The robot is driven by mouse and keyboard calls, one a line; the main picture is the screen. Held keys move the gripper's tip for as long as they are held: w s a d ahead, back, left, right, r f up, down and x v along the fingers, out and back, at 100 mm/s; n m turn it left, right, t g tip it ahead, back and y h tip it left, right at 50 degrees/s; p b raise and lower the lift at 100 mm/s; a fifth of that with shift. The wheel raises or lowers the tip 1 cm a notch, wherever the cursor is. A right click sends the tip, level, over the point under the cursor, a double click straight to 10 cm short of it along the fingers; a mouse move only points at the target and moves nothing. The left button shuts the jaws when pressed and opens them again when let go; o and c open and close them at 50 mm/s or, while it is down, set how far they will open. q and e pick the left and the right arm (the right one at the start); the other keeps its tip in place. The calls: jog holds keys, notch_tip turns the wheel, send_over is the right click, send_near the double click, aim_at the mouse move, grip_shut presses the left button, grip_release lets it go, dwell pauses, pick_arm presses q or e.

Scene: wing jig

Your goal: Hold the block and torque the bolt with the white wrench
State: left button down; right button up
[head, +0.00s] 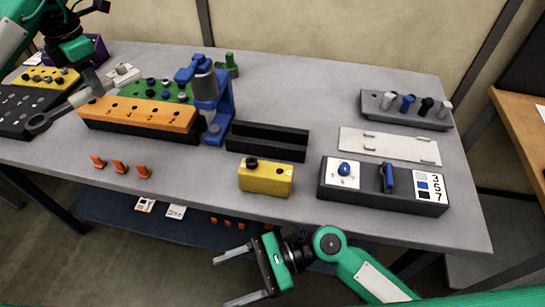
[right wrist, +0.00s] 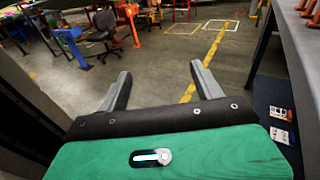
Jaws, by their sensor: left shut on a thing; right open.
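The yellow block (head: 265,178) sits near the front edge of the table, with a dark bolt (head: 252,162) standing in its top left and a hole beside it. My left gripper (head: 92,82) is at the upper left, shut on a grey wrench (head: 66,106) whose ring end points down and left, over the black tray. Its fingertips are partly hard to make out. My right gripper (head: 240,277) is open and empty, below the table's front edge.
An orange numbered rack (head: 140,112), a blue press-like stand (head: 212,100) and a black channel (head: 268,135) stand behind the block. A dark box (head: 385,207) with a number card is at right. Several orange pegs (head: 119,167) stand at left front. Table between pegs and block is clear.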

jog(key=w+d+r+m+t, duration=0.1)
jog(key=w+d+r+t, duration=0.1)
jog(key=w+d+r, duration=0.3)
jog(key=w+d+r+m+t, duration=0.1)
jog(key=w+d+m+t, duration=0.15)
jog(key=w, duration=0.45)
jog(key=m+t+h, duration=0.3)
jog(key=t, duration=0.1)
send_near(267, 169)
jog(key=x, duration=0.9)
jog(key=shift+a+f, duration=0.1)
jog(key=shift+a, duration=0.1)
jog(key=shift+c, duration=0.5)
jog(key=c, duration=1.2)
jog(key=shift+c, duration=0.2)
